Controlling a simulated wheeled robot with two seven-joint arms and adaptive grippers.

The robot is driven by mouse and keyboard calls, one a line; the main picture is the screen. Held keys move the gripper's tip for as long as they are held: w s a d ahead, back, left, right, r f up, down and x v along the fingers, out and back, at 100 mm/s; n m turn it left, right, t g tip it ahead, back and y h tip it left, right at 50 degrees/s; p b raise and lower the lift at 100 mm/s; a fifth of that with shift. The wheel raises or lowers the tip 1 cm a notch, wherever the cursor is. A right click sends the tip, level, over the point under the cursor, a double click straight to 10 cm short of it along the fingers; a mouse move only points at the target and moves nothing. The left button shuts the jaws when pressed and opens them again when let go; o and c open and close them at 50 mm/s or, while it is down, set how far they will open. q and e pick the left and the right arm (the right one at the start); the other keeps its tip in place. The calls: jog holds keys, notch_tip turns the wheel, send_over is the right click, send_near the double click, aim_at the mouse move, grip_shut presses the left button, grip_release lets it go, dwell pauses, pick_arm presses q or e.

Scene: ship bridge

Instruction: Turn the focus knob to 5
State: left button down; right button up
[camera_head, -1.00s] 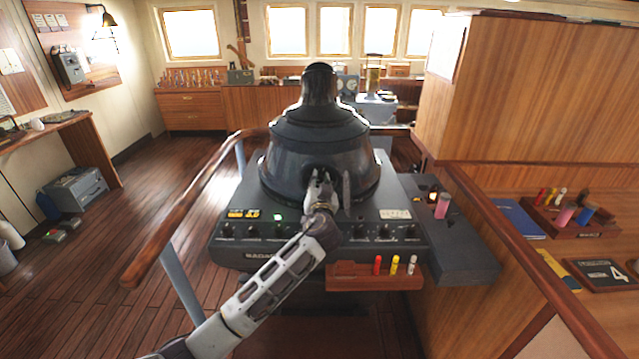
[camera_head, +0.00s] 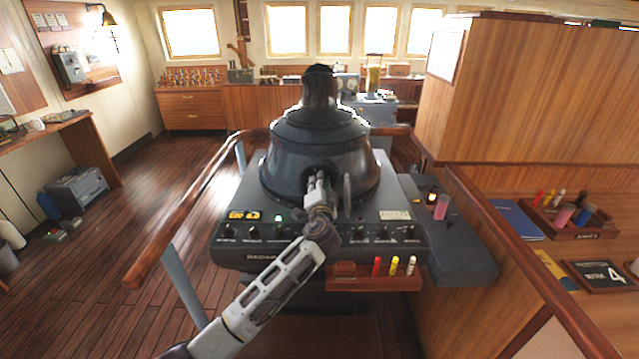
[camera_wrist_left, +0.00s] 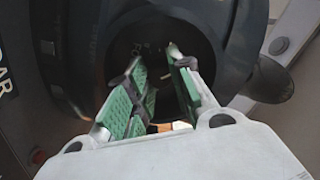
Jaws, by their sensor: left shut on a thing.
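The grey radar console (camera_head: 262,256) stands in the middle, with a dark viewing hood (camera_head: 278,165) on top. My left gripper (camera_head: 318,176) reaches into the round dark opening at the front of the hood. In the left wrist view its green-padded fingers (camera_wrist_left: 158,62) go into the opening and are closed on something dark. I take this to be the focus knob, but it is shadowed and mostly hidden, so its setting cannot be read. Several black knobs line the front panel, such as one at the left (camera_head: 228,231). My right gripper is not in view.
A grey lever (camera_head: 347,190) stands just right of my gripper. A wooden tray (camera_head: 350,284) with coloured markers hangs at the console's front. A wooden handrail (camera_head: 165,235) runs along the left. A pink cylinder (camera_head: 441,207) stands on the right ledge.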

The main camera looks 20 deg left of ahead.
pick_arm(q)
jog(key=m+p, duration=0.4)
jog(key=m, duration=0.4)
jog(key=shift+m+h, duration=0.3)
jog(key=shift+m, duration=0.1)
jog(key=c, duration=1.2)
grip_release()
jog(key=shift+s, duration=0.15)
jog(key=v, duration=1.1)
jog(key=shift+s+d+f, duration=0.25)
jog(key=shift+s, duration=0.05)
